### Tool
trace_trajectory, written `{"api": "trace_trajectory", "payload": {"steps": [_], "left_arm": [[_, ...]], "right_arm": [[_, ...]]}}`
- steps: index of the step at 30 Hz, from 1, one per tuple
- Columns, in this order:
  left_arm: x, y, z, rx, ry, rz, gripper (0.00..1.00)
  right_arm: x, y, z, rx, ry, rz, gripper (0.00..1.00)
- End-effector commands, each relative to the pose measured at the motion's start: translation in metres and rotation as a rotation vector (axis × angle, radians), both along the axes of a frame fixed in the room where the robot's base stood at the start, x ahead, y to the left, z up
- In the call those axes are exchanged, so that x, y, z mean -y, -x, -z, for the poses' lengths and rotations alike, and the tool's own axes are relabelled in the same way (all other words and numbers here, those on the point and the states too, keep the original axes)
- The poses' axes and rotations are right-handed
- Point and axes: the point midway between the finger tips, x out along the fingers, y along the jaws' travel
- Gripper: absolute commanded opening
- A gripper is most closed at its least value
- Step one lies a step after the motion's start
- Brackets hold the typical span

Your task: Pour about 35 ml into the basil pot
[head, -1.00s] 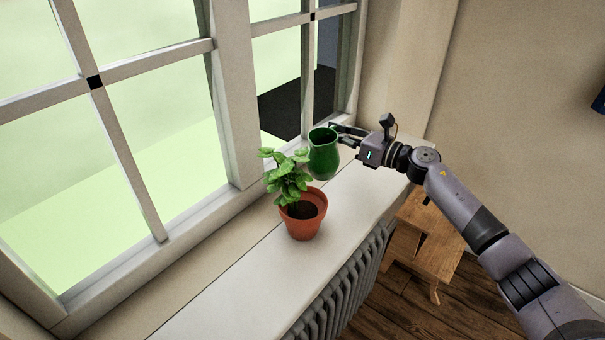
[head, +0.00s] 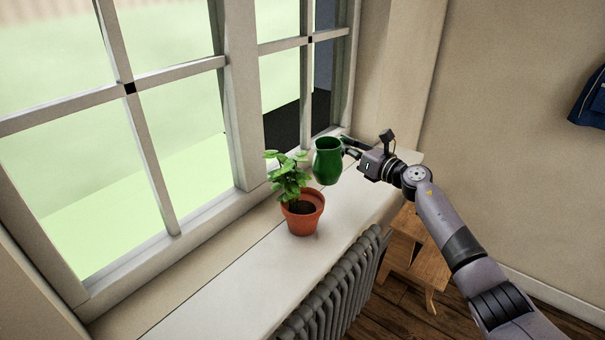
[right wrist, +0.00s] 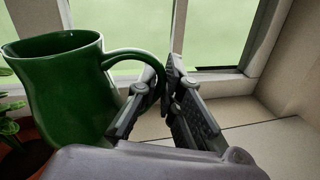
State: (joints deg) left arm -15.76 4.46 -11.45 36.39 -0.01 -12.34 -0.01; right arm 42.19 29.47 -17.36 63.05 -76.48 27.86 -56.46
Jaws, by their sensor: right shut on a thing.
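The basil pot (head: 303,222) is terracotta with dark soil and a leafy green plant (head: 288,178), standing upright on the windowsill. A green jug (head: 327,161) is just behind and to the right of the plant, apparently held above the sill. My right gripper (head: 349,147) is shut on the jug's handle. In the right wrist view the jug (right wrist: 68,95) is close to upright, and its handle (right wrist: 140,58) runs between the fingers (right wrist: 165,95). The pot (right wrist: 25,160) shows partly at the lower left there. The jug's contents are hidden. My left gripper is out of view.
The white windowsill (head: 235,280) is clear in front of the pot. The paned window (head: 180,140) stands close along the left. A radiator (head: 335,295) is under the sill's front edge, and a wooden stool or small table (head: 420,258) stands below at right.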

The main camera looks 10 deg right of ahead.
Motion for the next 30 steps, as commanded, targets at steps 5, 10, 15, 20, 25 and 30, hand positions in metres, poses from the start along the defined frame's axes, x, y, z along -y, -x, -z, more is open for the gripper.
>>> {"api": "trace_trajectory", "payload": {"steps": [5,10,15,20,25,30], "left_arm": [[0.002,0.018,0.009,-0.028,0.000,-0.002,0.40],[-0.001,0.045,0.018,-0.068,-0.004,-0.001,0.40],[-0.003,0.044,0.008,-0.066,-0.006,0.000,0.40],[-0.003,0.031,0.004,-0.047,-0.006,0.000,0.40],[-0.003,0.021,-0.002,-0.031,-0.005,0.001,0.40],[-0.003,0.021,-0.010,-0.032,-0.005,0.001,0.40]], "right_arm": [[-0.003,0.000,0.000,0.039,0.049,0.000,0.00],[-0.008,0.004,-0.003,0.096,0.129,0.000,0.00],[-0.016,0.010,-0.021,0.152,0.208,0.000,0.00],[-0.025,0.016,-0.035,0.220,0.304,0.000,0.00],[-0.035,0.023,-0.048,0.284,0.393,0.000,0.00],[-0.046,0.031,-0.062,0.348,0.485,0.000,0.00]]}}
